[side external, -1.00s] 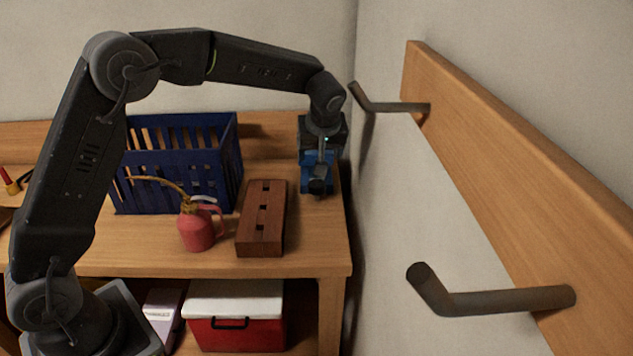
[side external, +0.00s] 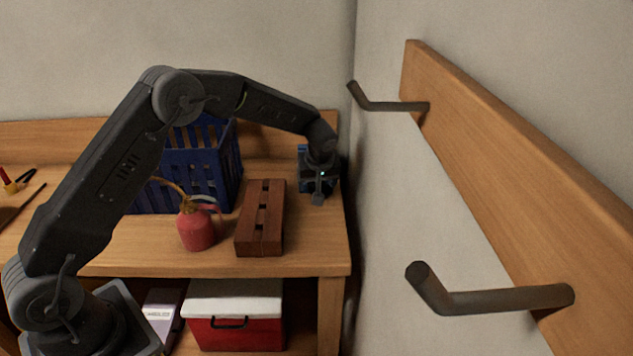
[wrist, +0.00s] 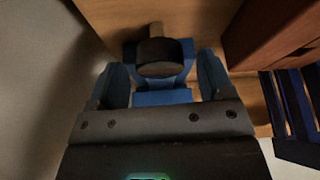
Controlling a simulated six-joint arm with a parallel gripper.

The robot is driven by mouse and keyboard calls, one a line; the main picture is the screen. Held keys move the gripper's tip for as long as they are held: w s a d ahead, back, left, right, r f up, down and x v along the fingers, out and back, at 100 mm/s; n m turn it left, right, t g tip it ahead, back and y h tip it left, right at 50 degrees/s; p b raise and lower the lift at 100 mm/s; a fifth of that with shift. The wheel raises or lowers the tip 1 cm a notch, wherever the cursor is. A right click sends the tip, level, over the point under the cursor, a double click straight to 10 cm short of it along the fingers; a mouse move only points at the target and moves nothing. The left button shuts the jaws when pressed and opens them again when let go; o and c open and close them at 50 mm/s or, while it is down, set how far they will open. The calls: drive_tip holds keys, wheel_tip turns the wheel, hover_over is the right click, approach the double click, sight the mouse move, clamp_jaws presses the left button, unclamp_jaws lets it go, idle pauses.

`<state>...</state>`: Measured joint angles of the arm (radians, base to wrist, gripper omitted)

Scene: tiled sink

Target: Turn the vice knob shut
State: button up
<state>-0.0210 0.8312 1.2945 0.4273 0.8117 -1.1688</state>
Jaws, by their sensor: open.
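The blue vice (side external: 304,184) stands at the right end of the wooden bench, mostly hidden behind my gripper (side external: 319,188) in the side view. In the wrist view, the vice's dark round knob (wrist: 160,58) sits in front of the blue vice body (wrist: 162,97). My gripper (wrist: 163,72) is open, with one finger on each side of the knob. A small tan end shows beyond the knob.
A brown slotted wooden block (side external: 261,218) lies left of the vice. A red oil can (side external: 197,228) and a blue crate (side external: 185,170) stand farther left. The wall (side external: 390,220) is close on the right, with a peg rail (side external: 520,180). A red cooler (side external: 235,325) sits below.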

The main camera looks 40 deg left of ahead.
drive_tip(key=shift+f, duration=0.15)
drive_tip(key=c, duration=0.9)
drive_tip(key=shift+m, duration=0.8)
drive_tip(key=o, duration=0.9)
drive_tip(key=v, duration=1.3)
drive_tip(key=shift+s+r, duration=0.3)
drive_tip(key=shift+r, duration=0.1)
